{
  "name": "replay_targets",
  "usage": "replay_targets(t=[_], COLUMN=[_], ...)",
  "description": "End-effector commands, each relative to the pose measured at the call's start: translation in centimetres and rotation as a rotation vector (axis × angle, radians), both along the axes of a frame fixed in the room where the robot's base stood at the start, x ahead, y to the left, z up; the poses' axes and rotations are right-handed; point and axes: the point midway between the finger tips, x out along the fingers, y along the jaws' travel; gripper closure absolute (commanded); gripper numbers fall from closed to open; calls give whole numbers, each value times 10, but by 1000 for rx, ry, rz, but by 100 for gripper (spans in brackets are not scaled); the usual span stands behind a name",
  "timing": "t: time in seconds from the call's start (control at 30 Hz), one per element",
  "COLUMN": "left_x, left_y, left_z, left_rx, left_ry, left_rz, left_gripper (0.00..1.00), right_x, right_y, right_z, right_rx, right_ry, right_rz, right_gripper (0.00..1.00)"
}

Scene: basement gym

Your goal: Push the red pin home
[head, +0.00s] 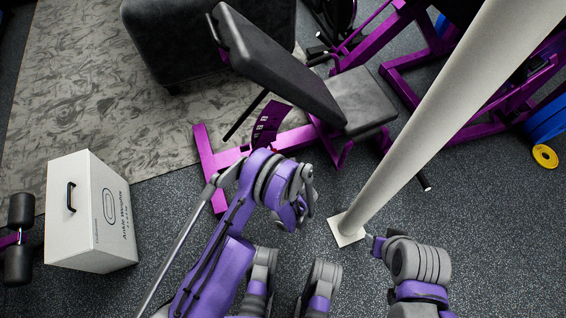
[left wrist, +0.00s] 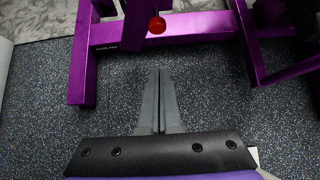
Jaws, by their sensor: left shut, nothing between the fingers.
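The red pin (left wrist: 157,25) shows as a round red head at the top middle of the left wrist view, on the purple bench frame (left wrist: 195,24). How deep it sits cannot be told, and I cannot make it out in the head view. My left gripper (left wrist: 158,74) is shut and empty. Its fingertips point toward the frame and appear below the pin in the picture, apart from it. In the head view the fingers of my left gripper are hidden behind my own arm.
The bench (head: 285,75) has a dark padded back and a seat (head: 358,102). A pale pole (head: 430,125) stands on a square base close to my right arm. A white ankle-weights box (head: 88,212) stands at left. Speckled floor (head: 490,240) is clear at right.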

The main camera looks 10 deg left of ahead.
Motion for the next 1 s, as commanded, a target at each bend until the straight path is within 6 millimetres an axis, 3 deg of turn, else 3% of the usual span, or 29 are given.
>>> replay_targets(t=[0.5, 0.73, 1.0], left_x=[57, 83, 90], left_y=[40, 56, 61], left_z=[-69, -68, -67], left_rx=[-1, -2, -3], left_ry=[-1, -1, -1], left_rz=[4, 4, 3], left_gripper=[100, 100, 100], right_x=[4, 5, 5], right_y=[0, 0, 0], right_z=[-22, -27, -28], right_rx=[0, 0, 0], right_ry=[2, 1, 1], right_rz=[0, 0, 0], right_gripper=[50, 50, 50])
